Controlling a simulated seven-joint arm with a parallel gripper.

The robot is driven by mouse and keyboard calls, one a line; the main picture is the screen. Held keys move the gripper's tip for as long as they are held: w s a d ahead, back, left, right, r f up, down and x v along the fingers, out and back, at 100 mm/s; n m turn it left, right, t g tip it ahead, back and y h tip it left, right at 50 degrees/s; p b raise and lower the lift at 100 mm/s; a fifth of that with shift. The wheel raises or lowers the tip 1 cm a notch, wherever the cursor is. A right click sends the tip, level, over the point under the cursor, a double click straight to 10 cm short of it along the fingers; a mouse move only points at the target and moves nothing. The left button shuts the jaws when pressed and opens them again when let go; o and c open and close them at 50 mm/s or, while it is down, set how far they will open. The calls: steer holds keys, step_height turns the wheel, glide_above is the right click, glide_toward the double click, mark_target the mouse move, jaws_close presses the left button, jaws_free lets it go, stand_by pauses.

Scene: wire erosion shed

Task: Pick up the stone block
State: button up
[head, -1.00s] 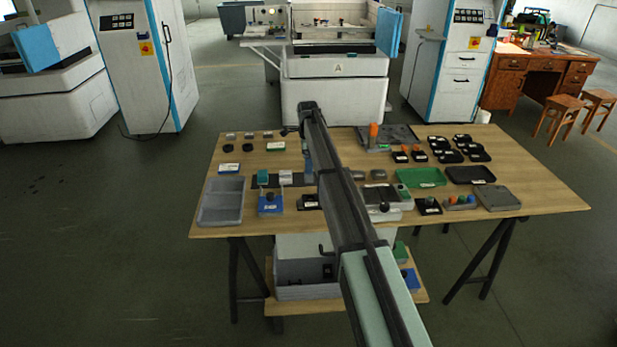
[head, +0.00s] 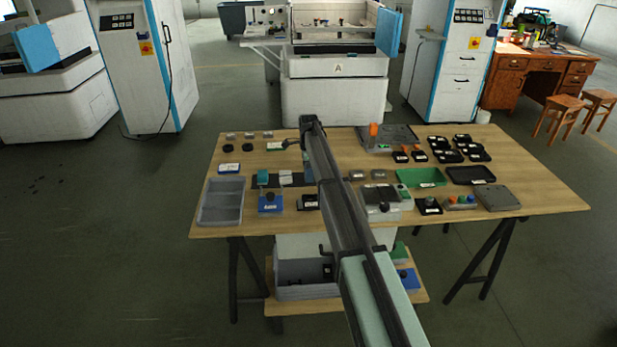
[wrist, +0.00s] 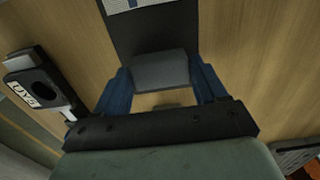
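The stone block, a plain grey block (wrist: 160,71), shows in the wrist view at the end of a dark mat (wrist: 155,28). My gripper (wrist: 160,75) is over it, with one blue finger on each side. The fingers are spread, with the block's faces close to both fingertips. I cannot tell whether they touch it. In the head view my arm hides the gripper and this block; the mat (head: 239,182) shows left of the arm on the wooden table (head: 540,195).
A black holder (wrist: 37,82) with a white label lies left of my gripper in the wrist view. In the head view, a grey tray (head: 221,203), a blue-based fixture (head: 270,205), a green tray (head: 421,178) and a black tray (head: 470,175) stand around the table.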

steer(key=c, duration=0.7)
steer(key=shift+r, duration=0.1)
step_height(320, 180, up, 10)
steer(key=shift+f, duration=0.1)
stand_by(0.3)
